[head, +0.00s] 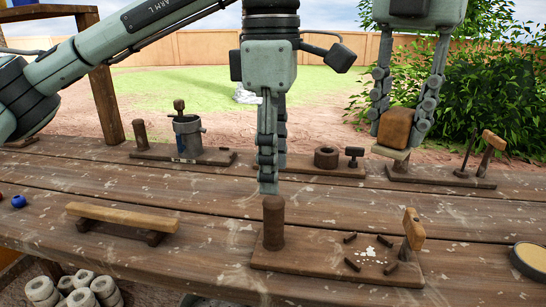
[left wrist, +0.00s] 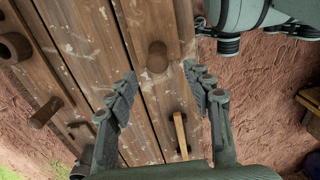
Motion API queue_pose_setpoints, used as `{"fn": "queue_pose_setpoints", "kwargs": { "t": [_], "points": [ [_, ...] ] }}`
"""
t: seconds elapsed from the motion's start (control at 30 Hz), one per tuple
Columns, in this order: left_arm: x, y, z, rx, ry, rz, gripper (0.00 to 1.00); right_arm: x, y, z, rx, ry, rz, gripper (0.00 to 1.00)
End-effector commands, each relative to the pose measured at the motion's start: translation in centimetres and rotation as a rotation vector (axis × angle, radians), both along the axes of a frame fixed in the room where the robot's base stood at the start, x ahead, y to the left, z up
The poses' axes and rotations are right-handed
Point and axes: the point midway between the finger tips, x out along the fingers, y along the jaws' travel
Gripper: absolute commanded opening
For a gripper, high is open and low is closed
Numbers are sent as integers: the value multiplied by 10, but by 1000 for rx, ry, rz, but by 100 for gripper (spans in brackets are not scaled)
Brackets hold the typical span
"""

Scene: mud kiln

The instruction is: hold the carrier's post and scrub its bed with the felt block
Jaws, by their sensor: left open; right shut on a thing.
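The carrier (head: 300,262) is a brown wooden board near the front of the bench. A thick round post (head: 274,222) stands upright at its left end, and white flecks (head: 370,253) lie on its bed between several short dark pegs. My left gripper (head: 268,188) points down just above the post, apart from it. In the left wrist view the post (left wrist: 157,56) shows between and beyond the open fingertips. My right gripper (head: 396,120) is shut on the felt block (head: 395,128), brown with a pale underside, raised behind the carrier's right part.
A tan upright piece (head: 412,228) rises at the carrier's right end. A round tin (head: 532,258) stands at far right. A low rack with a tan bar (head: 122,217) sits at left. Boards with a metal cup (head: 187,136), a ring (head: 326,157) and posts line the back.

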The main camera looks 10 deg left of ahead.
Motion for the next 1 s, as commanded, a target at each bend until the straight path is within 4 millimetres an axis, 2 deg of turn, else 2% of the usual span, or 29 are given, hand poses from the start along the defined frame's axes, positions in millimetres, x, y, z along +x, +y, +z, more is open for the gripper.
{"fn": "queue_pose_setpoints", "kwargs": {
  "t": [0.17, 0.5, 0.7, 1.0],
  "points": [
    [3, 3, -12, 28, -20, -6, 51, 0, 0, 0, 0, 0, 0, 5],
    [2, 3, -75, 24, -17, -5, 51, 0, 0, 0, 0, 0, 0, 5],
    [3, 3, -104, 23, -17, -4, 51, 0, 0, 0, 0, 0, 0, 5],
    [3, 2, -118, 21, -18, -3, 51, 0, 0, 0, 0, 0, 0, 5]
  ]
}}
